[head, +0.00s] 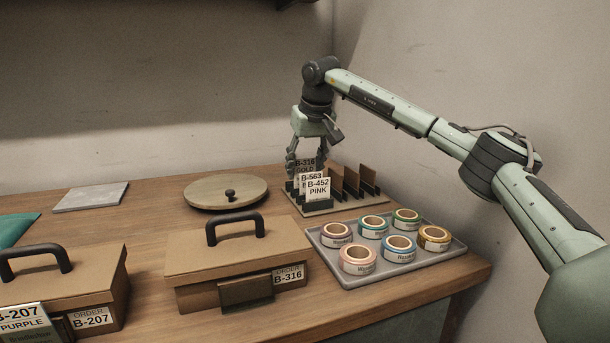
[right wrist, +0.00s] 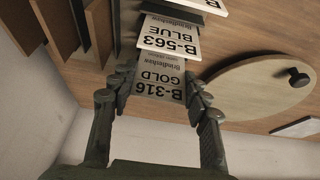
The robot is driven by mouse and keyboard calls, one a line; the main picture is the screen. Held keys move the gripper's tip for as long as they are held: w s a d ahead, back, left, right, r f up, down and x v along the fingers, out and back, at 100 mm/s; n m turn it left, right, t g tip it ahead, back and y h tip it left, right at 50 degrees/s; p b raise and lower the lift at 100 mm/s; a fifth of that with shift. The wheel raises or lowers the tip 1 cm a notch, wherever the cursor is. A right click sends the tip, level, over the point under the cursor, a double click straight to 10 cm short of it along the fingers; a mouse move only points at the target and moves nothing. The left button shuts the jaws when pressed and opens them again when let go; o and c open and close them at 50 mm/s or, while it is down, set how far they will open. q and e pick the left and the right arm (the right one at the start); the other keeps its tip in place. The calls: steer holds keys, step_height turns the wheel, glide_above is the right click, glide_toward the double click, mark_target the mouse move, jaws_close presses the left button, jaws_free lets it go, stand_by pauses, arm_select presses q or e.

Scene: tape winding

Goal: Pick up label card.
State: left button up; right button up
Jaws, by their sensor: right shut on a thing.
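The label cards stand in a slotted rack (head: 318,211) at the back right of the table. The B-316 GOLD card (right wrist: 160,80) is between the fingers of my right gripper (right wrist: 157,92), which is shut on it; its top also shows in the head view (head: 304,164). The B-563 BLUE card (right wrist: 170,36) stands just beyond it. The B-452 PINK card (head: 318,188) is at the front of the row. The lower part of the gold card is hidden behind the other cards. My left gripper is not in view.
A grey tray (head: 345,280) with several tape rolls lies in front of the rack. A box labelled B-316 (head: 238,258) and a box labelled B-207 (head: 100,285) stand at the front. A round wooden lid (head: 198,194) lies left of the rack. Brown dividers (head: 352,182) stand beside the cards.

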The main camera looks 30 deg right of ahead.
step_height(320, 180, up, 2)
steer(key=shift+r, duration=0.1)
steer(key=w+a+r, duration=0.2)
steer(key=a+r, duration=0.4)
steer(key=a, duration=0.5)
steer(key=shift+w+a+r, duration=0.2)
steer(key=shift+w+r, duration=0.1)
steer(key=shift+r, duration=0.05)
